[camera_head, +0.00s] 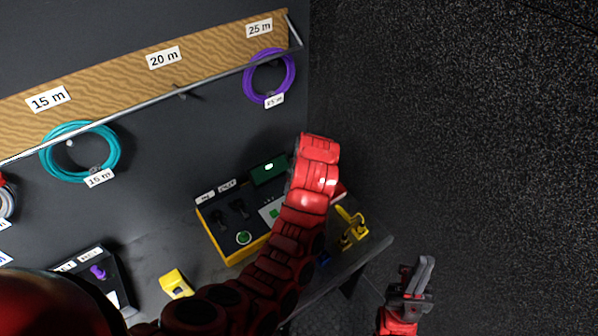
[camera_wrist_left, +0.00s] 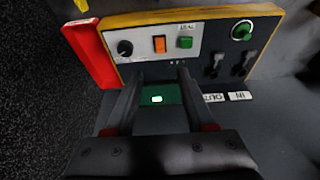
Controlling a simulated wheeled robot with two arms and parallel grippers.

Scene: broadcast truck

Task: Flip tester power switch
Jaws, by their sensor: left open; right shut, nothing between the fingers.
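The tester (camera_head: 232,232) is a yellow-edged box with a dark top on the bench in the head view. In the left wrist view its front panel (camera_wrist_left: 210,50) fills the upper middle, with a black knob (camera_wrist_left: 125,48), an orange rocker switch (camera_wrist_left: 159,44) and a green button (camera_wrist_left: 185,42) under a small label. My left gripper (camera_wrist_left: 160,74) is open and empty, its fingers spread just below the orange switch; contact cannot be told. In the head view my red left arm hides that gripper and part of the tester. My right gripper (camera_head: 417,280) is shut and empty, right of the bench.
A green pad with a white light (camera_head: 268,169) lies behind the tester. A red block (camera_wrist_left: 90,53) stands beside it. Yellow pieces (camera_head: 352,228) lie at the bench's right end, and a yellow device (camera_head: 175,284) lies left. Coiled cables (camera_head: 82,151) hang on the wall.

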